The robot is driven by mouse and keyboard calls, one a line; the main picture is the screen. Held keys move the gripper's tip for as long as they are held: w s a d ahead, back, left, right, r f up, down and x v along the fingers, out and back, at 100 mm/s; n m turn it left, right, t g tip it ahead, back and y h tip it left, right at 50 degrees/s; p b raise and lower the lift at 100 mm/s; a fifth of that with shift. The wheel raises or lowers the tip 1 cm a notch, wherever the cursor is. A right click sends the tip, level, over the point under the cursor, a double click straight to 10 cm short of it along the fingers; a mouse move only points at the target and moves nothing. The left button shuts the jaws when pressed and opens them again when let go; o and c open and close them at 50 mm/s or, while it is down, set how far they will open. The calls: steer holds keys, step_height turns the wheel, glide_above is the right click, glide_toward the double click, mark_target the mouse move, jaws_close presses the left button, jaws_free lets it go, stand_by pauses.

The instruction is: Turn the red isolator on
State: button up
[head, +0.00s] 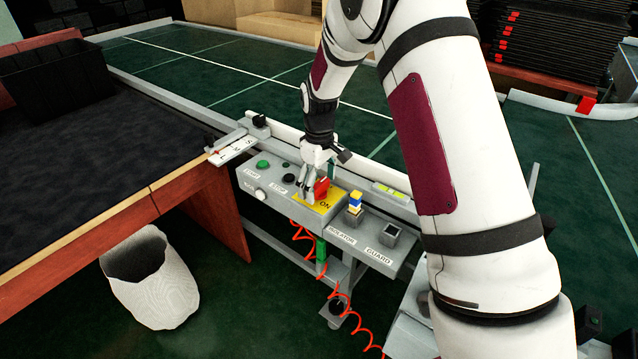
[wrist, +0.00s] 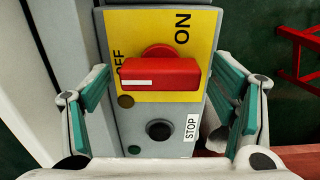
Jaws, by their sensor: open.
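The red isolator handle (head: 321,189) sits on a yellow plate (head: 303,201) on the grey control box. In the wrist view the handle (wrist: 160,74) lies crosswise over the yellow plate (wrist: 143,22). The white mark is at its left end, on the side of the partly covered OFF label; ON is at the upper right. My gripper (head: 311,184) is over the box at the handle. In the wrist view my gripper (wrist: 163,82) is open, with one teal-padded finger beyond each end of the handle and a visible gap on both sides.
A black STOP button (wrist: 158,130) is close below the handle in the wrist view. The green START button (head: 263,164) is to the left. A red coiled cable (head: 343,309) hangs below.

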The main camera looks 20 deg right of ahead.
steer(key=c, duration=1.2)
steer(key=shift+o, duration=0.2)
steer(key=shift+m, duration=0.3)
steer(key=m, duration=0.3)
steer(key=shift+m, duration=0.4)
steer(key=m, duration=0.4)
steer(key=m+p, duration=0.1)
steer(key=m, duration=0.4)
steer(key=shift+m+p, duration=0.3)
steer(key=shift+m, duration=1.9)
